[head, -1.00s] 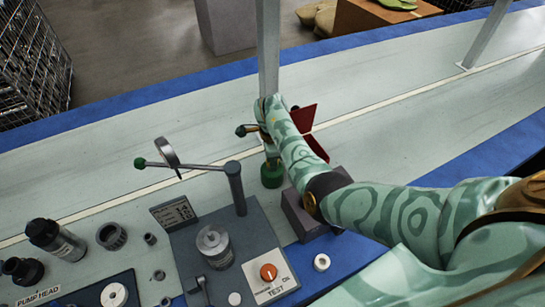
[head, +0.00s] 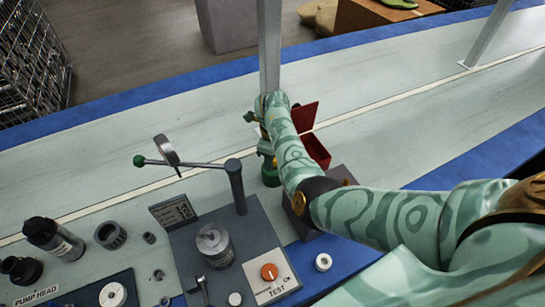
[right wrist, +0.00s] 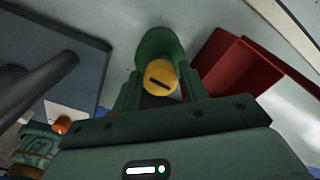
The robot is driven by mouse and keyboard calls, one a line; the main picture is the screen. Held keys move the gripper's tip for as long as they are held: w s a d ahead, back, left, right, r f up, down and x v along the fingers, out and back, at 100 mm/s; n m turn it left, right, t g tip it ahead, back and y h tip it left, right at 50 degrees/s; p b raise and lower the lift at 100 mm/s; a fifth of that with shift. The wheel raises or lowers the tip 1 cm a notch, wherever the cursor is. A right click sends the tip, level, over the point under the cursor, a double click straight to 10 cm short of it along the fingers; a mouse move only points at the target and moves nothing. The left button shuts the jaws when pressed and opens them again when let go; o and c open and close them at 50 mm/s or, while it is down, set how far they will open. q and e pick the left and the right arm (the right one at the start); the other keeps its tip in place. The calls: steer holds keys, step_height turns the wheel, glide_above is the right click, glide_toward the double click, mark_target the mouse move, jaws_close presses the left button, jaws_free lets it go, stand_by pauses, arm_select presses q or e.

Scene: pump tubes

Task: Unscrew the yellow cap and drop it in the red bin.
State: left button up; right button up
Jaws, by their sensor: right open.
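The yellow cap (right wrist: 161,76), round with a dark slot, shows in the right wrist view between the fingers of my right gripper (right wrist: 158,88). A green part (right wrist: 158,43) is right behind it; I cannot tell whether cap and fingers touch. In the head view my right gripper (head: 264,145) is above the green part (head: 270,174), and my forearm hides the cap. The jaws are open. The red bin (head: 316,152) stands just right of the gripper; it also shows in the right wrist view (right wrist: 238,72). My left gripper is not in view.
A grey post (head: 268,45) rises right behind the gripper. A test stand with a lever (head: 205,167) and an orange knob (head: 268,271) is to the left in front. A dark grey block (head: 315,212) lies under my forearm. Dark bottles stand far left.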

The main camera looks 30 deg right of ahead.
steer(key=m+b, duration=0.1)
steer(key=m, duration=0.4)
steer(key=shift+f, duration=0.1)
steer(key=m+b, duration=0.1)
steer(key=m, duration=0.5)
steer(key=shift+b, duration=0.4)
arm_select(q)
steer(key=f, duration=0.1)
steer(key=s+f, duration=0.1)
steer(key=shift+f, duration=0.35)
arm_select(e)
steer(key=shift+m, duration=0.3)
steer(key=c, duration=0.8)
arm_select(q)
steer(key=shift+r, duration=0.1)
